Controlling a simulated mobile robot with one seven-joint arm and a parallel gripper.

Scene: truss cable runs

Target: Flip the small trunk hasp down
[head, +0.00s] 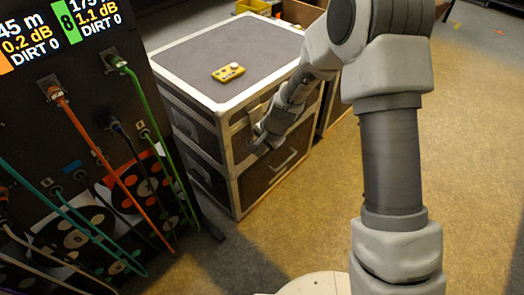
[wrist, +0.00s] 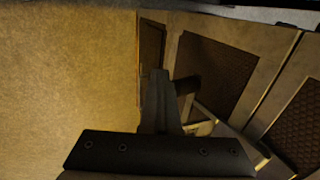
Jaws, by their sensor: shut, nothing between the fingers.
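The trunk (head: 180,50) is a grey case with pale metal edges and dark panels, standing left of my arm. My gripper (head: 258,143) is at its front face, near the upper front panel, and looks shut and empty. In the wrist view my gripper (wrist: 158,80) points along the panelled face, with a short dark piece (wrist: 187,85) right beside the fingers. I cannot tell whether that piece is the small hasp or whether it touches the fingers. No hasp shows clearly in the head view, where my gripper and wrist cover part of the front.
A yellow device (head: 228,72) lies on the trunk's top. A pale handle (head: 284,166) is on the lower front panel. A dark rack (head: 100,130) with coloured cables stands close on the left. Yellow and brown boxes are behind. The carpet (head: 470,120) at right is mostly clear.

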